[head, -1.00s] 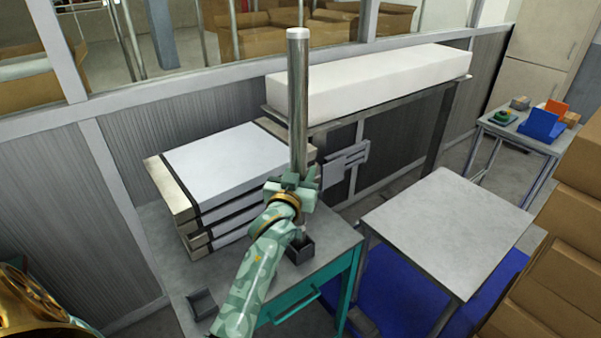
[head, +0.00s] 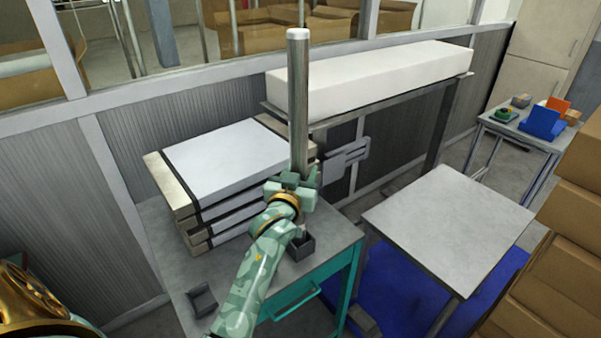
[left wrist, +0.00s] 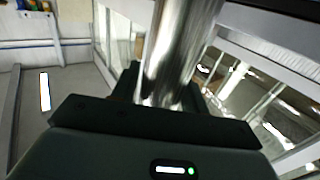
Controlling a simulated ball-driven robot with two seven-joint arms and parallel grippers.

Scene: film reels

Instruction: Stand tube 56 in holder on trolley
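A tall shiny metal tube (head: 298,100) with a pale top cap stands upright above the teal trolley (head: 345,240). My left gripper (head: 295,185) is shut around its lower part; the tube also fills the middle of the left wrist view (left wrist: 172,55). The tube's lower end shows below the gripper at a small dark square holder (head: 301,249) on the trolley top. I cannot tell whether the end is seated in it. No number is readable on the tube. My right gripper is not in view.
A stack of white-topped flat cases (head: 228,160) stands behind left on the trolley. A small dark bracket (head: 202,301) lies at the front left. A long white box (head: 370,80) rests on a shelf behind. A grey table (head: 450,225) and cardboard boxes (head: 560,270) stand right.

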